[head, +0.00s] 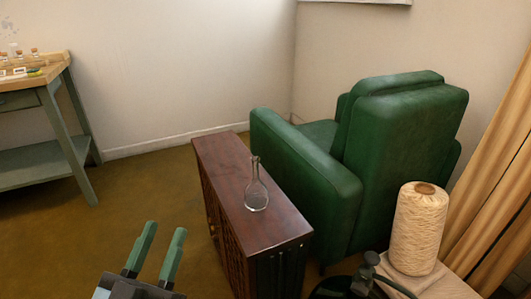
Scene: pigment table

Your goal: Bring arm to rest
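My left gripper (158,251) shows at the bottom left of the head view. Its two green fingers are apart with nothing between them, over the brown carpet. It is to the left of a dark wooden cabinet and apart from it. My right gripper is not in view.
A clear glass flask (256,190) stands upright on the narrow dark wooden cabinet (222,160). A green armchair (400,130) stands behind it. A cream thread cone (418,228) is at lower right. A table (60,75) with small bottles is at far left. Carpet (140,190) between is clear.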

